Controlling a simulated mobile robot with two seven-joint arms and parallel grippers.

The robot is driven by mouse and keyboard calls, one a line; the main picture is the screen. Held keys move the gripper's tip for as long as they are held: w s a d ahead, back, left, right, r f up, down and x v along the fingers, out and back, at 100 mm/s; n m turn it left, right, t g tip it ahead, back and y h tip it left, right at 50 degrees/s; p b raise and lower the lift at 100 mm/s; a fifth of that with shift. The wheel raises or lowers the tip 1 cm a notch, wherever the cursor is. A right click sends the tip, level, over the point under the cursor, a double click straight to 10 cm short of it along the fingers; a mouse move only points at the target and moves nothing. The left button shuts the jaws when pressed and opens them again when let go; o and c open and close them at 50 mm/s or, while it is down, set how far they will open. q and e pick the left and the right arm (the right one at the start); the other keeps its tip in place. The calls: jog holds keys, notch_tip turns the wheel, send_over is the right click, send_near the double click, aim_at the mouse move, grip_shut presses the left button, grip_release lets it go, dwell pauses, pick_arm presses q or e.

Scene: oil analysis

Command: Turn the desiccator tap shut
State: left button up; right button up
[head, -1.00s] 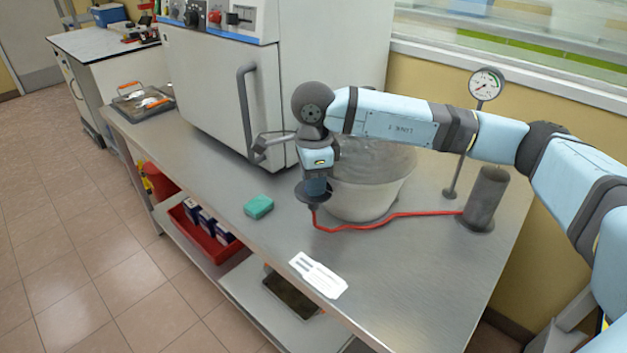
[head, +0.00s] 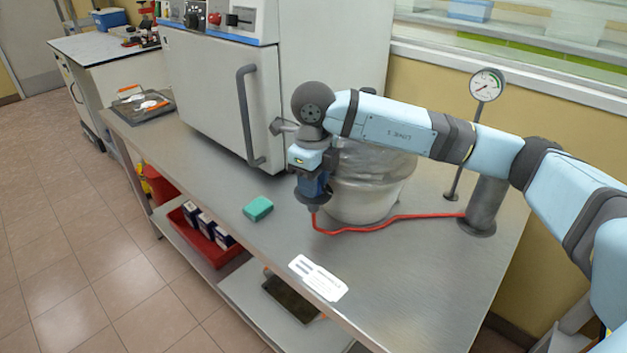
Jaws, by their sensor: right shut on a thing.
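The desiccator (head: 368,190) is a pale, translucent round vessel on the steel bench, partly covered by my right arm and wrist. My right gripper (head: 313,202) points down at the vessel's left side, where the red hose (head: 370,227) ends. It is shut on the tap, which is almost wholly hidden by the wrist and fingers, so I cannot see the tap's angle. My left gripper is not in view.
The hose runs right to a grey cylinder (head: 484,207) near a gauge on a stand (head: 486,86). A teal sponge (head: 258,208) and a white labelled card (head: 318,278) lie on the front bench. A large oven (head: 215,95) stands at the left.

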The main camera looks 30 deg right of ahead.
jog(key=shift+m, duration=0.3)
jog(key=o, duration=0.9)
jog(key=shift+o, duration=0.2)
